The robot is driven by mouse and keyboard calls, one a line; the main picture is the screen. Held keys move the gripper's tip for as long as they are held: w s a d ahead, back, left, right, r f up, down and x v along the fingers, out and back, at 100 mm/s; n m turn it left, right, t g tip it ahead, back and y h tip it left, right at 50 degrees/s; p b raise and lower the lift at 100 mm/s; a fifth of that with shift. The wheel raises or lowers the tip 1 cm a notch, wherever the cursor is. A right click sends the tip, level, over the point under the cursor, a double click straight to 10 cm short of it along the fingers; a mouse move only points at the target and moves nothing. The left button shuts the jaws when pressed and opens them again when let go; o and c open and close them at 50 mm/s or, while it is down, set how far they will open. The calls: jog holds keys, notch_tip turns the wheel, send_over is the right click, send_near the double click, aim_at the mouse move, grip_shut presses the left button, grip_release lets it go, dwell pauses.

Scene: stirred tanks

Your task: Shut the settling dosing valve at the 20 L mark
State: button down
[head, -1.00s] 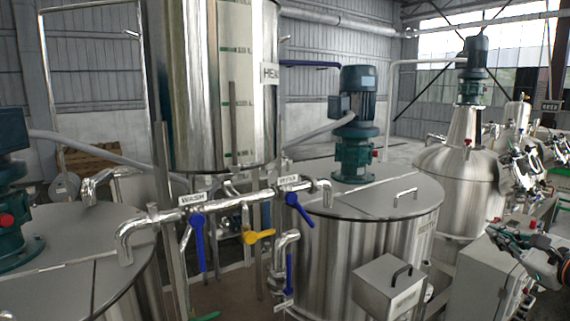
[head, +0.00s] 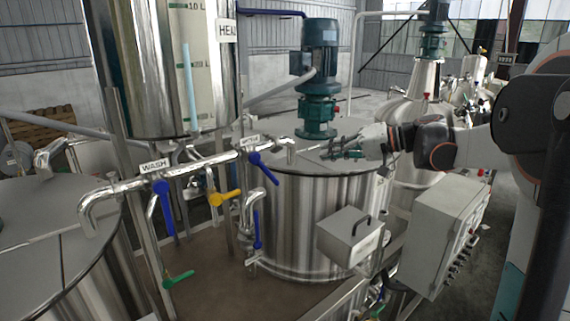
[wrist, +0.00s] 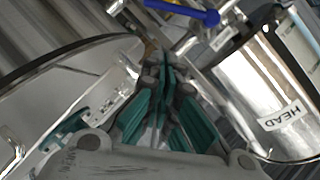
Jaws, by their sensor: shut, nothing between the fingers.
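The settling valve's blue lever (head: 265,172) slants down to the right from the upper pipe, beside a small label (head: 250,142) that is hard to read. A blue lever (wrist: 185,12) also shows at the top of the wrist view. A pale blue column (head: 190,85) stands in front of the strip. My gripper (head: 335,153) is shut and empty, right of the lever and apart from it, over the lidded tank (head: 315,220).
The WASH valve's blue lever (head: 165,208) hangs down at the left. A yellow lever (head: 223,197), another blue lever (head: 257,230) and a green lever (head: 178,279) are lower. The motor (head: 319,75) stands upright behind my gripper. A grey box (head: 350,237) is in front.

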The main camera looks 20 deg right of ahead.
aim_at(268, 172)
jog(key=s+a+f+p+x, duration=0.1)
jog(key=s+p+x, duration=0.1)
jog(key=x, duration=1.1)
jog(key=shift+a+f+n, duration=0.2)
jog(key=shift+a+n, duration=0.1)
jog(key=shift+s+f, duration=0.1)
jog(key=shift+s, duration=0.05)
jog(key=shift+a+f+y+b, duration=0.2)
jog(key=shift+y+b, duration=0.1)
jog(key=shift+b, duration=0.15)
